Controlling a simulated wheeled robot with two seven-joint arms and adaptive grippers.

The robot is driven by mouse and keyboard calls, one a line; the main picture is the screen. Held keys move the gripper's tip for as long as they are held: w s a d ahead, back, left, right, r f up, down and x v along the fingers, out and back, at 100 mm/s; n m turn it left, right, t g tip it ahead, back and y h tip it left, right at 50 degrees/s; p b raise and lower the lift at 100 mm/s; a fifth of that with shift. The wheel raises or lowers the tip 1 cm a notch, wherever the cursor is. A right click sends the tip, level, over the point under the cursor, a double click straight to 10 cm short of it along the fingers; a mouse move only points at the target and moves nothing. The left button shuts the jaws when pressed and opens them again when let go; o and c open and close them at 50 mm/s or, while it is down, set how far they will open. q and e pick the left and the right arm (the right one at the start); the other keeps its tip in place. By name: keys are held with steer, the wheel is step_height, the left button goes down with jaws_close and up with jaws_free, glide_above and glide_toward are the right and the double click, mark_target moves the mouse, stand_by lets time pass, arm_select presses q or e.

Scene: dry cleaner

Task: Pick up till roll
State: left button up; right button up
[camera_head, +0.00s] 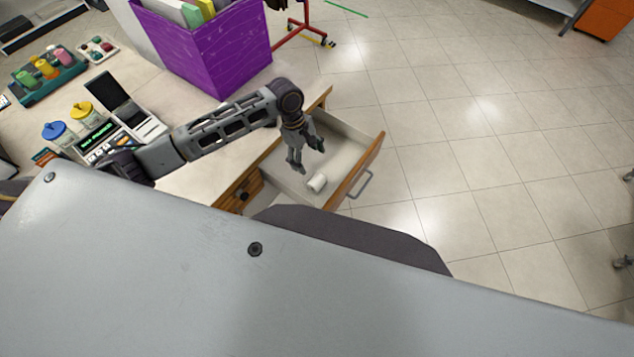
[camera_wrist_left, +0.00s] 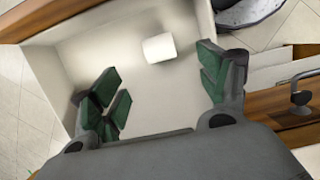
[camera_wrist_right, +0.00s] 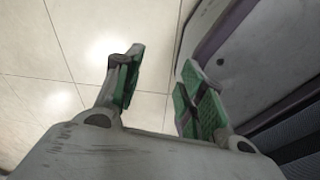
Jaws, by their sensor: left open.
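The till roll (camera_head: 317,183) is a small white cylinder lying on its side on the floor of an open drawer (camera_head: 345,146). It also shows in the left wrist view (camera_wrist_left: 159,48), beyond and between the fingertips, nearer the right finger. My left gripper (camera_head: 307,152) is open and empty, pointing down over the drawer, a little behind the roll and apart from it. Its green-padded fingers (camera_wrist_left: 160,90) are spread wide in the left wrist view. My right gripper (camera_wrist_right: 155,85) is open and empty, with tiled floor beyond it; it does not show in the head view.
The counter (camera_head: 185,184) holds a card terminal and till (camera_head: 108,128), a tray of coloured spools (camera_head: 47,72) and a purple bin (camera_head: 205,48). The drawer's wooden front with a metal handle (camera_head: 362,185) juts over the floor. The tiled floor at right is mostly clear.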

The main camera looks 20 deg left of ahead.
mark_target(316, 180)
arm_select(q)
steer(key=b+x, duration=0.1)
steer(key=x, duration=0.6)
steer(key=shift+s+f, duration=0.1)
steer(key=shift+f, duration=0.3)
arm_select(e)
steer(key=shift+a+f, duration=0.4)
steer(key=shift+f, duration=0.1)
